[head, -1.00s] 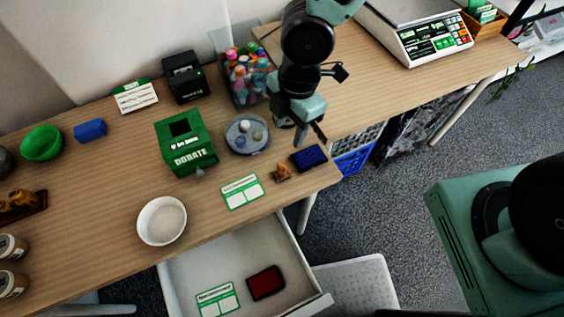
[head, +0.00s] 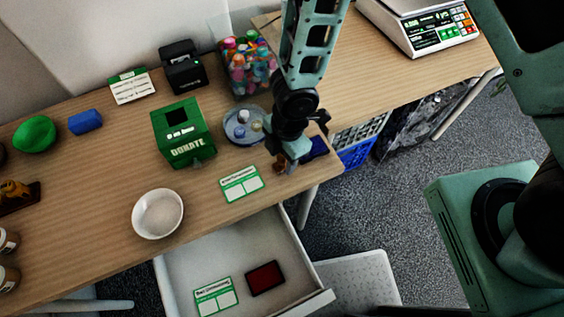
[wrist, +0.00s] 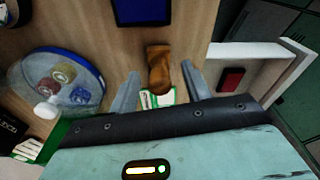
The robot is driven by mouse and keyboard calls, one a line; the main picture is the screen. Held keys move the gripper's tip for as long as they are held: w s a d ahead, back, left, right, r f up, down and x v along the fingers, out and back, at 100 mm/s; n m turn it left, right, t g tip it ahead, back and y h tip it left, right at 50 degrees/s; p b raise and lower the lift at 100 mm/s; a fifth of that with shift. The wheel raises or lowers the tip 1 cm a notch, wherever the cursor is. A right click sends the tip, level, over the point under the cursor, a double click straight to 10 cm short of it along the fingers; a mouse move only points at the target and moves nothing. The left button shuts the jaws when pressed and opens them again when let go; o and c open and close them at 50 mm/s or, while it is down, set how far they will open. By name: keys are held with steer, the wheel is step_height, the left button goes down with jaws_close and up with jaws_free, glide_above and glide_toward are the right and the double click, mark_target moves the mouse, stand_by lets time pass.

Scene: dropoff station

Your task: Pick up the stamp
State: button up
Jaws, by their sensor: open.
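The stamp (wrist: 158,66), a small brown wooden piece, is on the table between the blue pad and a green-and-white card. In the wrist view it is at the middle, between the two fingers of my gripper (wrist: 160,76). The fingers are apart, with a gap on each side of the stamp. In the head view my gripper (head: 291,163) is over the table's right end, and the stamp (head: 279,167) is mostly hidden behind it. Whether the fingertips are level with the stamp or above it is hard to tell.
The blue pad (head: 317,148) lies just behind the stamp. The card (head: 241,184) lies left of it. A round dish (head: 232,137) with small items and a green donation box (head: 182,132) stand nearby. An open drawer (head: 188,259) holds a red pad (head: 265,278) and another card.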

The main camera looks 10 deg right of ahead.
steer(key=shift+f, duration=0.45)
jaws_close()
steer(key=shift+r, duration=0.15)
step_height(320, 180, up, 10)
steer(key=shift+f+p, duration=0.1)
steer(key=shift+p, duration=0.9)
